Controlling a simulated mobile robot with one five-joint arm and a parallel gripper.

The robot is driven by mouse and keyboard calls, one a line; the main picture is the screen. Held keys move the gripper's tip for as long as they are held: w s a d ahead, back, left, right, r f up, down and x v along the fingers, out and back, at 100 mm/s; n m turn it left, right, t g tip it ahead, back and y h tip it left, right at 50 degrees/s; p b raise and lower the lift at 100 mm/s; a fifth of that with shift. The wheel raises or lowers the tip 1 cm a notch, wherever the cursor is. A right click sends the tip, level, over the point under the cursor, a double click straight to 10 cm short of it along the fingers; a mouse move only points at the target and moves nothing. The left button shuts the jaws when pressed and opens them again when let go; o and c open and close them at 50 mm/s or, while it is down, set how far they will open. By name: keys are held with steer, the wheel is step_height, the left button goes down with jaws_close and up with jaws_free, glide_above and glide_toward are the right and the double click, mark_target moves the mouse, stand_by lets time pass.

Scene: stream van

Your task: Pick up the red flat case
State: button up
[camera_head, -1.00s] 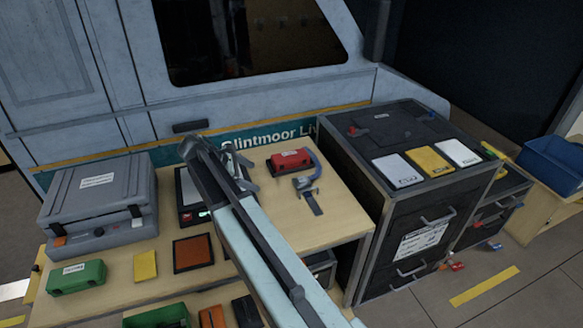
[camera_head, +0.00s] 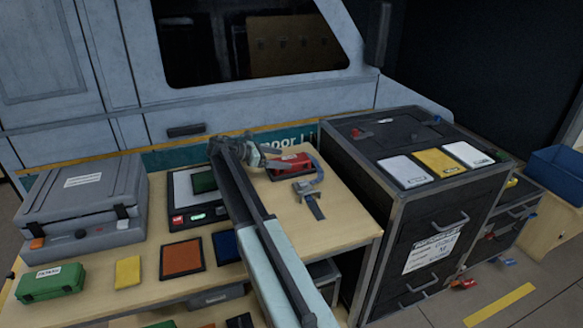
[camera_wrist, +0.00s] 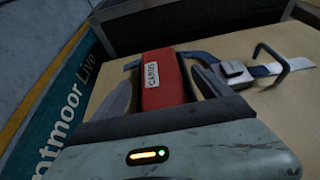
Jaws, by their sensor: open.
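The red flat case (camera_head: 293,161) lies on the wooden table near the van wall, partly hidden by my gripper in the head view. In the wrist view the red case (camera_wrist: 163,80) is seen close up, with a white label reading "CARDS". My gripper (camera_wrist: 165,78) is open, with one finger on each side of the case. The head view shows my gripper (camera_head: 268,158) at the case's left end. I cannot tell whether the fingers touch it.
A tall black cabinet (camera_head: 375,215) stands right of the table. The van wall (camera_head: 110,110) is behind.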

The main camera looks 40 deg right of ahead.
mark_target(287, 160)
steer(key=b+x, duration=0.1)
steer(key=x, duration=0.3)
steer(key=shift+f, duration=0.15)
steer(key=c, duration=1.9)
step_height(287, 160, up, 10)
steer(key=p, duration=1)
